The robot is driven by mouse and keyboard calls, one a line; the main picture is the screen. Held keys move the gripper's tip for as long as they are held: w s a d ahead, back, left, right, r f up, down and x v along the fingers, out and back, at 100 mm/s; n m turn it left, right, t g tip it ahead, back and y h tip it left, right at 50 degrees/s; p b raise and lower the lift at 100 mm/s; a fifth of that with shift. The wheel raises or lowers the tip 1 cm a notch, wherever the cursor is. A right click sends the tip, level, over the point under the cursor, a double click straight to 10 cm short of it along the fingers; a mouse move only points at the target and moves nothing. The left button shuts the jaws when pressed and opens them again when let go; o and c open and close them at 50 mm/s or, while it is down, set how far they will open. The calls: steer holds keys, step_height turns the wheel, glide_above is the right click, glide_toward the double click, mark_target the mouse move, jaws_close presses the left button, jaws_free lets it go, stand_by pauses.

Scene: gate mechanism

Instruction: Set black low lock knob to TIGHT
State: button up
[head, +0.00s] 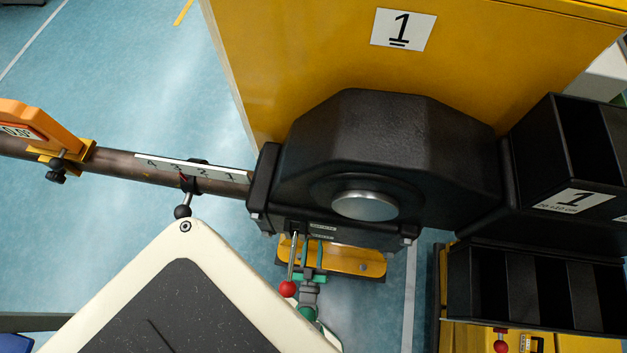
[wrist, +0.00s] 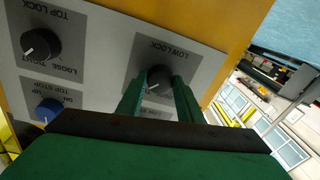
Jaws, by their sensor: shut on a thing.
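In the wrist view, the black low lock knob (wrist: 158,77) sits on a grey plate (wrist: 204,66) whose LOW LOCK label appears upside down. My green gripper (wrist: 160,86) has one finger on each side of the knob and is shut on it. A short white pointer mark shows on the knob between the fingers, toward its lower side. The fingers hide part of the knob's rim and the position lettering below it.
The black top lock knob (wrist: 40,44) and a blue top stop knob (wrist: 47,108) are left of my gripper. The head view shows a yellow cabinet (head: 290,60), a black housing (head: 400,130), a pipe with a numbered scale (head: 205,172), a red-ball lever (head: 288,288) and black bins (head: 530,290).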

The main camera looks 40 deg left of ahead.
stand_by(0.4)
steer(key=o, duration=1.1)
steer(key=shift+c, duration=0.2)
steer(key=v, duration=0.7)
steer(key=shift+s, duration=0.3)
steer(key=shift+d, duration=0.15)
steer(key=shift+d, duration=0.1)
